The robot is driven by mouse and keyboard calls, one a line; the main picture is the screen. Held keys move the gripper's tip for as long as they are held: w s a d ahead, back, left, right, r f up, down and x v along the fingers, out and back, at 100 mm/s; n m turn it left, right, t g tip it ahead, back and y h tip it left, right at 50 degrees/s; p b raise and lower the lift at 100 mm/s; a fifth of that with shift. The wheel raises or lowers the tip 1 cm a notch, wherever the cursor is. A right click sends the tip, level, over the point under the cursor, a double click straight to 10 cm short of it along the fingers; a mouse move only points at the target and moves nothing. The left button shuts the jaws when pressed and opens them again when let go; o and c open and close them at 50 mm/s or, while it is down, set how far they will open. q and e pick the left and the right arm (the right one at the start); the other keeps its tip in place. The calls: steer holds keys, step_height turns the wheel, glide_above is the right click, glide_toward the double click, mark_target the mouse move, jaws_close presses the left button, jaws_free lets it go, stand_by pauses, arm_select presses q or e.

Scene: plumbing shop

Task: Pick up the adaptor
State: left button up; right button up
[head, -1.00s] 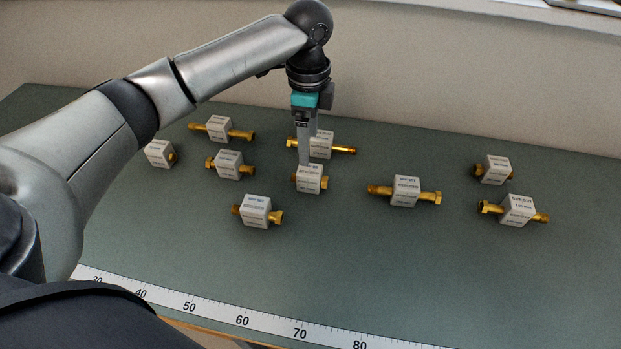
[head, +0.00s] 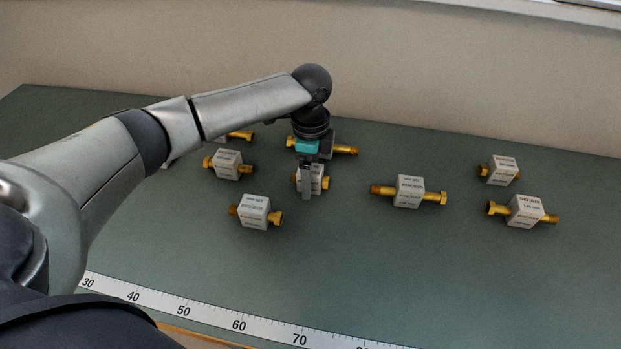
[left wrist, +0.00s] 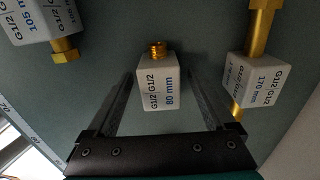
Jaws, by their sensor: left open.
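Several brass adaptors pass through white labelled blocks on the green table. My left gripper (head: 307,195) points down at the one in the middle of the group (head: 318,180), and partly covers it. In the left wrist view this adaptor (left wrist: 159,88) has a short threaded brass end and reads "G1/2 G1/2 80 mm". The open fingers of my left gripper (left wrist: 160,78) reach along both sides of its block, with a gap at each side. I cannot tell whether the fingertips are level with the block. My right gripper is not in view.
A 105 mm adaptor (left wrist: 40,22) and a 170 mm adaptor (left wrist: 257,80) flank the middle one in the left wrist view. Others stand at front left (head: 254,212) and right (head: 409,191). A ruler strip (head: 210,317) runs along the front edge. The front right surface is clear.

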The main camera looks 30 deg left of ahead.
arm_select(q)
jaws_close()
stand_by(0.6)
